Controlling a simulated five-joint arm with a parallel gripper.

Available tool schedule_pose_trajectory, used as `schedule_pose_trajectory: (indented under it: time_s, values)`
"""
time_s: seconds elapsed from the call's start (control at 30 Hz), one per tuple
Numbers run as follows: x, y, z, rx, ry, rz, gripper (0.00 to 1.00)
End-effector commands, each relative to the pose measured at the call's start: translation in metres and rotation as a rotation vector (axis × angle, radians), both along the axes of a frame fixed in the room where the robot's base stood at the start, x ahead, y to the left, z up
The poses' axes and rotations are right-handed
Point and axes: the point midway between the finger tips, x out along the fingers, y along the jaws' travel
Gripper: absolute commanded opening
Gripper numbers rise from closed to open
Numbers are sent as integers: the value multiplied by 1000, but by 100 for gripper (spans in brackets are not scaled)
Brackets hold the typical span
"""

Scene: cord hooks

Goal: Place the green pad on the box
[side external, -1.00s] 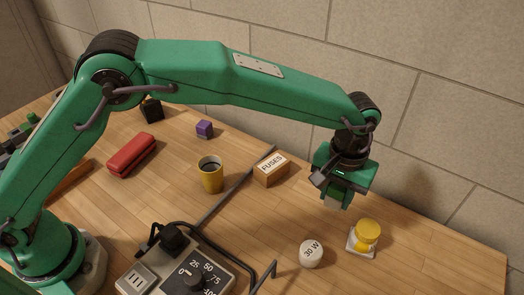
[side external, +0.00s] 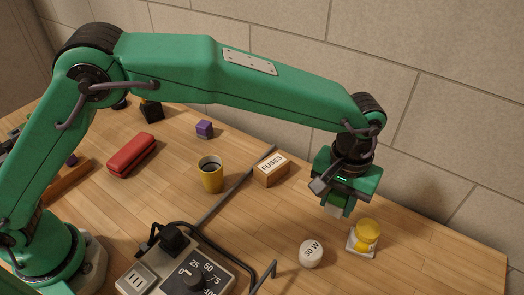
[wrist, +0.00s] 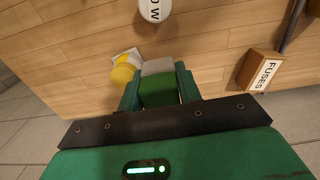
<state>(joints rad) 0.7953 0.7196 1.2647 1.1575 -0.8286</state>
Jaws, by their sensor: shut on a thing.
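My gripper (wrist: 158,88) is shut on the green pad (wrist: 158,93), whose body shows between the fingers in the wrist view, with a pale grey part at its far end. The box (side external: 271,169) is a small brown block with a white label reading FUSES. It lies on the table with its top clear, and also shows at the right of the wrist view (wrist: 258,71).
A yellow-topped item on a white square (side external: 366,235) and a white round piece marked 30 W (side external: 311,254) stand near my gripper. A yellow cup (side external: 211,176), a thin grey rod (side external: 232,190) and a dial unit (side external: 190,278) are left. A wall (side external: 440,120) rises behind.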

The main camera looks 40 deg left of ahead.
Motion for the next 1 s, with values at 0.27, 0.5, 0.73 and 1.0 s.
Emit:
schedule_pose_trajectory:
  time_s: [0.27,0.5,0.73,1.0]
  values:
    - [3,22,11,-1,-1,-2,11]
    - [4,68,29,-1,-1,-11,11]
    - [-1,113,43,-1,-1,-24,11]
    - [-7,136,49,-1,-1,-32,11]
